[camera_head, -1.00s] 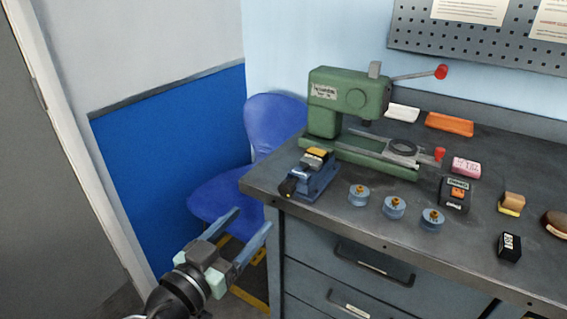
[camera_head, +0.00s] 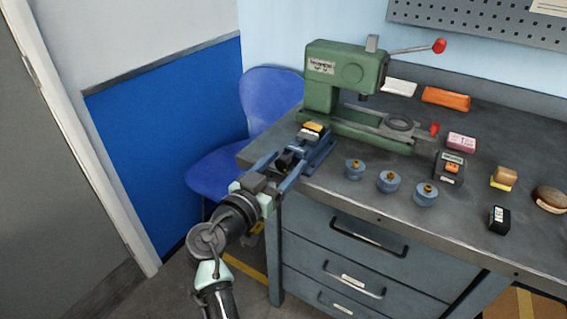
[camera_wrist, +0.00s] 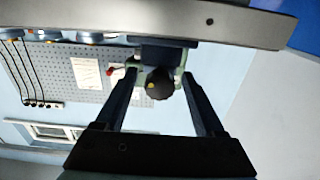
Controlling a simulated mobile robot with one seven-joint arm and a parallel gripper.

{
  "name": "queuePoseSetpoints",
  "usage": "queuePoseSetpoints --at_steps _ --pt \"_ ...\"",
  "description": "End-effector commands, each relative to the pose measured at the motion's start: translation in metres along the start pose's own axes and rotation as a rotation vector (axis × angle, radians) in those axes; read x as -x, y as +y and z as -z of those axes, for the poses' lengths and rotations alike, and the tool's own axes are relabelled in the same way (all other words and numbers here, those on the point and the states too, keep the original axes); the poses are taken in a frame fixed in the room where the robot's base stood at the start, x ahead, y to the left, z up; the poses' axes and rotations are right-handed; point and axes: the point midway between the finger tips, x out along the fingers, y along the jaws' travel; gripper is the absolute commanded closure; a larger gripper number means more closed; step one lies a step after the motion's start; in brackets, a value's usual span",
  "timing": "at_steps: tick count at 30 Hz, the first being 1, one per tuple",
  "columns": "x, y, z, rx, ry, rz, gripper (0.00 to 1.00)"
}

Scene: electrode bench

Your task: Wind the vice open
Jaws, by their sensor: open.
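The small blue vice (camera_head: 322,150) stands at the left front corner of the bench, with a yellow-topped piece (camera_head: 314,128) at its far end. Its dark round knob (camera_wrist: 160,84), with a yellow dot, faces me in the wrist view. My gripper (camera_head: 286,161) is open at the vice's front end, past the bench edge. In the wrist view my gripper (camera_wrist: 158,75) has one finger on each side of the knob, with gaps visible. The fingers partly hide the knob in the head view. I cannot tell how far open the vice jaws are.
A green press (camera_head: 345,85) stands just behind the vice. The bench edge (camera_wrist: 230,25) runs close to my fingers. A blue chair (camera_head: 262,110) is at the left.

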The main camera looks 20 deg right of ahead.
Motion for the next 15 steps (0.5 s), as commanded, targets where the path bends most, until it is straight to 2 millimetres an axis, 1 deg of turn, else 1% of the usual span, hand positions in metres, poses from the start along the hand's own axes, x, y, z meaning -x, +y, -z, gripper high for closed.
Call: queuePoseSetpoints --at_steps 3,9,14,15 --pt "-0.003 0.0001 -0.0002 0.0 -0.001 0.0 0.29" --pt "-0.0029 0.0 -0.0001 0.0 -0.001 0.0 0.29" --pt "-0.0027 0.0 0.0 0.0 0.0 0.0 0.58" --pt "-0.0027 0.0 -0.0001 0.0 0.0 0.0 0.65"
